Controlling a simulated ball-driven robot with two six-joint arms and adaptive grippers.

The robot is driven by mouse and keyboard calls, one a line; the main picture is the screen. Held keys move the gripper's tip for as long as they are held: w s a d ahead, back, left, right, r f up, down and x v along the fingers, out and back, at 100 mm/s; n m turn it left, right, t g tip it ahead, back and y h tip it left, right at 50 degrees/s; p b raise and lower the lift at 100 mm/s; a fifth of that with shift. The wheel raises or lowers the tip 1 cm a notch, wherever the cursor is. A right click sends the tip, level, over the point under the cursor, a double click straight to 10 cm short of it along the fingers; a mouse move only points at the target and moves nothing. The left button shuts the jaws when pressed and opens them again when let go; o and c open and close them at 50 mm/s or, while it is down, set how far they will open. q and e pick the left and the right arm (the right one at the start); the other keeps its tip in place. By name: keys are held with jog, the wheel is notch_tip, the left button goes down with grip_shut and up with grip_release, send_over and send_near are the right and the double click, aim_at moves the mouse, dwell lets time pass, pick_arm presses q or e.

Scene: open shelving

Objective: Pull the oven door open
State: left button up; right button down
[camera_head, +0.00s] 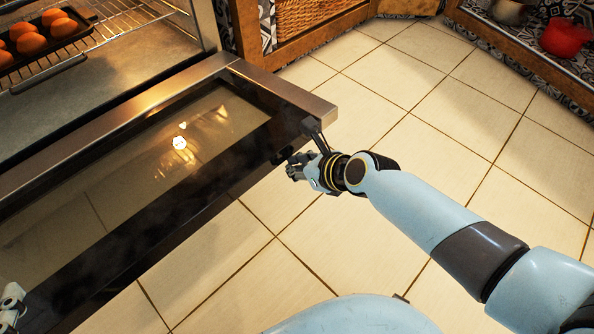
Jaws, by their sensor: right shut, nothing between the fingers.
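The oven door (75,162) is swung down and open, showing its metal edge and dark glass. The door handle's mount (316,132) shows at the door's right front corner. My right gripper (293,167) is shut and empty beside that mount, at the handle's right end. I cannot tell whether it touches the handle. A small pale mechanical part of my left arm or gripper (12,304) shows at the lower left edge, over the door's near side. Its fingers are not clear.
Inside the oven, a dark tray (60,42) of several round orange-brown items sits on a wire rack (112,27). Wooden shelving with a wicker basket (305,15) and a red pot (565,38) stands at the back. The tiled floor to the right is clear.

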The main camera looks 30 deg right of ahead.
pick_arm(q)
jog(key=s+a+f+g+p, duration=0.2)
jog(key=s+f+g+p, duration=0.1)
jog(key=s+g+p, duration=0.3)
jog(key=s+a+f+g+y+p, duration=0.1)
jog(key=s+a+f+g+p, duration=0.1)
jog(key=s+g+p, duration=0.4)
jog(key=s+f, duration=0.1)
jog(key=s, duration=0.2)
jog(key=shift+f+n+g+y+p, duration=0.3)
jog(key=shift+n+g+p, duration=0.05)
jog(key=shift+n+g, duration=0.05)
jog(key=shift+w, duration=0.1)
